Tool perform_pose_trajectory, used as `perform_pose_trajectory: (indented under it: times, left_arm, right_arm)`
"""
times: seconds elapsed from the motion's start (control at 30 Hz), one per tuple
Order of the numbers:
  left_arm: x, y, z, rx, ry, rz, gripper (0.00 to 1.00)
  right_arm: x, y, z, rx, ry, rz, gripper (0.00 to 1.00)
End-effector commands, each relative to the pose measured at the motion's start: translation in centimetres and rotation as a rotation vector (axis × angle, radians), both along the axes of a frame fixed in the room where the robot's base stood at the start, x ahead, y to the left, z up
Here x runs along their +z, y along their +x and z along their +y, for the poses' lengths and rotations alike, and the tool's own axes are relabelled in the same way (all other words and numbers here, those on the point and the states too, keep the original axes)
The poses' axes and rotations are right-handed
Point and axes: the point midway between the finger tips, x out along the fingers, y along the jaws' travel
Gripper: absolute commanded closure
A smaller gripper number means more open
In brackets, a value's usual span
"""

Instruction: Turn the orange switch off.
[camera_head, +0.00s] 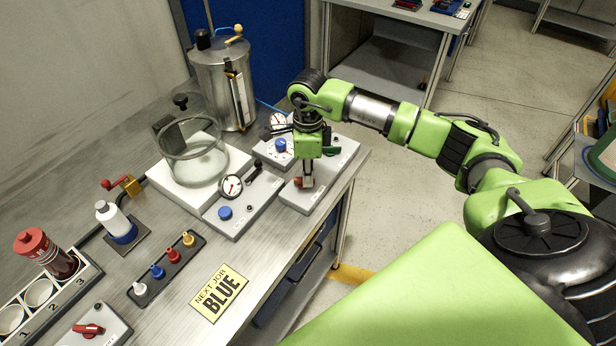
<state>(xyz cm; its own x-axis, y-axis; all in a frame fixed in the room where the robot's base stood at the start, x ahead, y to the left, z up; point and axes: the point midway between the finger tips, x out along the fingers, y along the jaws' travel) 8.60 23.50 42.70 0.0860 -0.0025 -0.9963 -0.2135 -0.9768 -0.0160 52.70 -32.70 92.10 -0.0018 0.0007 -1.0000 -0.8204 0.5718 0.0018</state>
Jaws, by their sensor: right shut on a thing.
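My right gripper (305,180) reaches down from above onto a grey box (322,192) near the right edge of the workbench. Its fingers are shut on a small orange-red part, the orange switch (299,183), on top of this box. The fingers cover much of the switch, so I cannot tell which way it points. My left gripper is not in view.
Beside the grey box stand a gauge panel with a blue knob (225,212), a glass cylinder on a white base (217,178) and a steel drum (213,85). A yellow "NEXT JOB BLUE" card (219,293) and a red-knobbed box (110,329) lie nearer.

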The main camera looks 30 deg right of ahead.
Motion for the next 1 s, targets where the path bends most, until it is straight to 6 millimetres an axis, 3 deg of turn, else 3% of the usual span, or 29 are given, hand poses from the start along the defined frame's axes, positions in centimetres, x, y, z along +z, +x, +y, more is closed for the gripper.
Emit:
perform_pose_trajectory:
  times: [0.07, 0.37, 0.4, 0.43, 0.47, 0.83, 1.0]
  left_arm:
    - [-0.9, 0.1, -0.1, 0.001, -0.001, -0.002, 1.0]
    - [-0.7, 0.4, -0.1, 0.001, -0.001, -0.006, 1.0]
    - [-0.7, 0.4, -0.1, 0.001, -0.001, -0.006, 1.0]
    - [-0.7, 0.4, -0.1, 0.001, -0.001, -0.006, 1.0]
    - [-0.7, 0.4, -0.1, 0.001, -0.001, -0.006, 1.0]
    - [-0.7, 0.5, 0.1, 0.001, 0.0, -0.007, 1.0]
    - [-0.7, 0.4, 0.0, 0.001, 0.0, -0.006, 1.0]
  right_arm:
    - [-0.3, 0.1, 0.0, 0.04, -0.001, -0.003, 1.0]
    - [0.0, 0.1, 0.0, 0.059, 0.001, -0.002, 1.0]
    - [0.0, 0.1, 0.0, 0.059, 0.001, -0.002, 0.83]
    - [0.0, 0.1, 0.0, 0.059, 0.001, -0.002, 0.75]
    - [0.0, 0.1, 0.0, 0.059, 0.001, -0.002, 0.74]
    - [0.3, 0.1, 0.0, 0.057, 0.001, -0.003, 0.74]
    - [2.6, 0.2, -0.1, 0.057, -0.001, -0.007, 0.74]
